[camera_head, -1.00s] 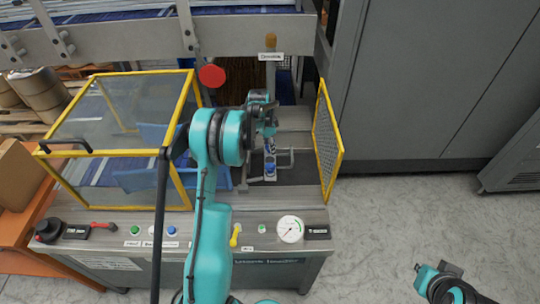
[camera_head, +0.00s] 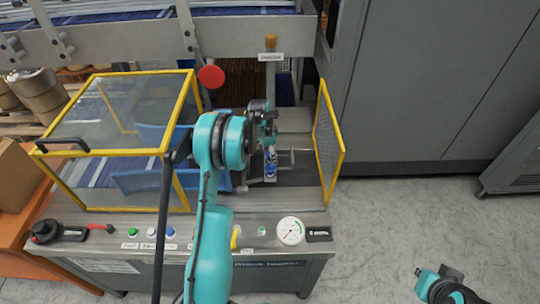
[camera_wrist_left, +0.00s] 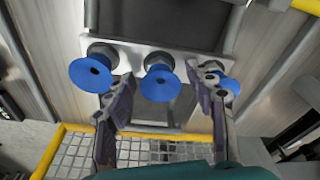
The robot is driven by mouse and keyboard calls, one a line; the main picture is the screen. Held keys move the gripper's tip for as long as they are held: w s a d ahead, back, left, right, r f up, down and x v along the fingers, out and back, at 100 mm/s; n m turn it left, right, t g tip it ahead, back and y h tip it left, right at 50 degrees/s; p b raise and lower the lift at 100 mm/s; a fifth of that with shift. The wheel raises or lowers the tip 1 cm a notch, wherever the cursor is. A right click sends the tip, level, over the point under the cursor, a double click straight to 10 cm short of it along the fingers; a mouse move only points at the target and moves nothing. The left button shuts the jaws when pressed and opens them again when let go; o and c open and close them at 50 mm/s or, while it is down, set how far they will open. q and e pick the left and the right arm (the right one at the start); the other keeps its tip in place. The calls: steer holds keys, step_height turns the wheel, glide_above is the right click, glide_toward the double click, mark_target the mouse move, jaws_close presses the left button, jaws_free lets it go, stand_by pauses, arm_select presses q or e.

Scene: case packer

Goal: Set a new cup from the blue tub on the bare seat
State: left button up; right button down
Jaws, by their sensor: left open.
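In the left wrist view three blue cups stand in a row on a pale metal bar: a left cup (camera_wrist_left: 90,73), a middle cup (camera_wrist_left: 160,83) and a right cup (camera_wrist_left: 223,84). No bare seat shows there. My left gripper (camera_wrist_left: 160,90) is open, with one finger on each side of the middle cup. I cannot tell whether the fingers touch it. In the head view my left gripper (camera_head: 268,135) is over the cups (camera_head: 270,162), partly hiding them.
A yellow-framed clear guard (camera_head: 115,140) stands left of my arm. A yellow mesh gate (camera_head: 328,140) stands open on the right. The front panel has a gauge (camera_head: 290,231), buttons and a yellow lever (camera_head: 235,237). Grey cabinets stand further right.

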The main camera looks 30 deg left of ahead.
arm_select(q)
steer(key=shift+r, duration=0.3)
step_height(320, 180, up, 11)
steer(key=s+a+p, duration=0.1)
steer(key=p, duration=0.3)
steer(key=s+d+r+n+t, duration=0.1)
steer(key=s+d+r+n, duration=0.1)
steer(key=s+d+r, duration=0.45)
steer(key=s+d+r+n+t+y, duration=0.1)
steer(key=s+d+r+n+t, duration=0.1)
steer(key=s+d+r, duration=0.5)
steer(key=s+d+f+n+t, duration=0.1)
steer(key=s+d, duration=0.3)
steer(key=s, duration=0.3)
steer(key=s+d+f+n+t, duration=0.1)
steer(key=s+d+n, duration=0.1)
steer(key=s+d, duration=0.3)
steer(key=shift+s+t, duration=0.4)
steer(key=shift+s, duration=0.75)
